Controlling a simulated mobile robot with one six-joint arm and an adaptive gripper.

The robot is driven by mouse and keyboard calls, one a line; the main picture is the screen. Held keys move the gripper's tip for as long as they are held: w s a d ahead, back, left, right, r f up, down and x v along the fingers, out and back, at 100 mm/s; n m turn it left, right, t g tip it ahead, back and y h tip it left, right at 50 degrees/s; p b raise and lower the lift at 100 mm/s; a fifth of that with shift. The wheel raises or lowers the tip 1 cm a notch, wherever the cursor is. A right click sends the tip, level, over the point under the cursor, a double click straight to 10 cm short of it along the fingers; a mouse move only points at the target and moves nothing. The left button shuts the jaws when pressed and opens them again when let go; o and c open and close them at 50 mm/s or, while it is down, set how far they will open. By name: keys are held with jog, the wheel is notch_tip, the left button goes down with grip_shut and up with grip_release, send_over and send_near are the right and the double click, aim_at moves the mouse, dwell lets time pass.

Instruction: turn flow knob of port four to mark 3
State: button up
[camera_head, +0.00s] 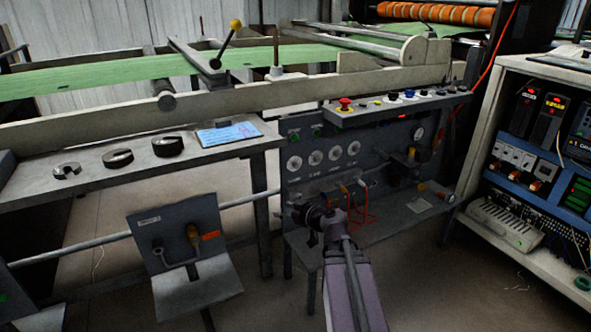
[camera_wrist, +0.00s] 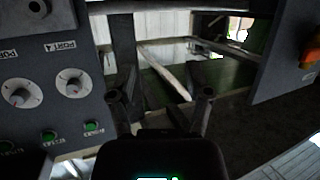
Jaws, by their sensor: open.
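The port four flow knob (camera_wrist: 73,83) is a grey knob on a round white dial, under a PORT 4 label in the wrist view. A second dial (camera_wrist: 20,93) sits to its left. The pointer setting is too small to read. In the head view several white dials show on the grey panel; by the panel edge and green buttons, port four seems the leftmost dial (camera_head: 294,162). My gripper (camera_wrist: 163,98) is open and empty. Its fingers are right of the port four knob in the wrist view, apart from it. In the head view my gripper (camera_head: 308,222) is in front of the panel's lower left.
Green buttons (camera_wrist: 92,127) sit beside the dials. Red cables (camera_head: 362,217) hang close right of my gripper. An equipment cabinet (camera_head: 483,150) stands right.

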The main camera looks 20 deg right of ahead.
aim_at(297, 167)
jog(key=s+d+r+m+t+h, duration=0.1)
jog(key=d+r+t+h, duration=0.3)
jog(key=d, duration=0.7)
jog(key=shift+s+d+r+m, duration=0.15)
jog(key=shift+d+r+m, duration=0.15)
jog(key=shift+r, duration=0.4)
jog(key=shift+w+a, duration=0.2)
jog(key=shift+w, duration=2.1)
jog(key=shift+w+a, duration=0.15)
jog(key=shift+w, duration=2.2)
jog(key=shift+w+a, duration=0.2)
jog(key=shift+w, duration=2.1)
